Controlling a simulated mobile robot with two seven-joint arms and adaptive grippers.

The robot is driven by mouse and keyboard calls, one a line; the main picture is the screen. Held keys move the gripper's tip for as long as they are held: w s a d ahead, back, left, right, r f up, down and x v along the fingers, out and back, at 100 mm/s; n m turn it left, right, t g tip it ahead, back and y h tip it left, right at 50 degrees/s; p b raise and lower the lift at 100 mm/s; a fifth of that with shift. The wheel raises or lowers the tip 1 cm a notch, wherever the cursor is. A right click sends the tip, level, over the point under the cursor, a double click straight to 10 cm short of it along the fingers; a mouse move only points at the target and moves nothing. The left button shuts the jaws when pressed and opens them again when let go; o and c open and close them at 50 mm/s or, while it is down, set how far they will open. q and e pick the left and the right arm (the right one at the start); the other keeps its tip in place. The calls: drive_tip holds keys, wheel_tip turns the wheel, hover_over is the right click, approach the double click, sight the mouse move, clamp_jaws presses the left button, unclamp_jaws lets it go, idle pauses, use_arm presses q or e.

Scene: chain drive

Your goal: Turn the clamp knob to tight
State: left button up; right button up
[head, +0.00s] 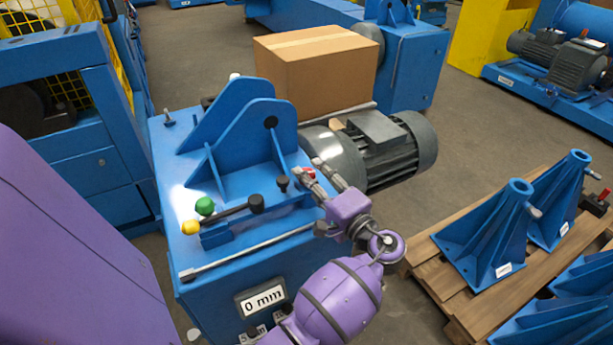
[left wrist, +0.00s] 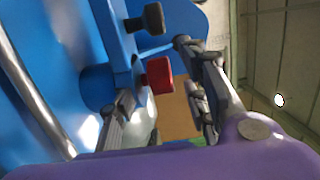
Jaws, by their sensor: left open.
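A red knob (head: 309,172) sits at the right end of the blue machine, partly hidden by a finger. In the left wrist view the red knob (left wrist: 159,75) shows between the two finger lines, a black knob (left wrist: 153,17) above it. I cannot tell from markings which is the clamp knob. The black knob (head: 283,183) also stands left of the gripper in the head view. My left gripper (head: 314,174) is open, with its fingers around the red knob's place; I see no clear contact. My right gripper is not in view.
The blue machine (head: 225,262) carries a lever with a black end (head: 256,203), a green knob (head: 205,206), a yellow knob (head: 190,228) and a "0 mm" display (head: 263,299). A grey motor (head: 385,150) and a cardboard box (head: 318,72) stand behind. A pallet (head: 432,285) with blue brackets lies right.

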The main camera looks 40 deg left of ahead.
use_arm(q)
drive_tip(key=shift+x, duration=0.85)
drive_tip(key=shift+a, duration=0.15)
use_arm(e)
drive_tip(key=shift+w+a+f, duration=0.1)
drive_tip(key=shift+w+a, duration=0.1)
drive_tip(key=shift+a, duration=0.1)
use_arm(q)
drive_tip(key=shift+c, duration=0.5)
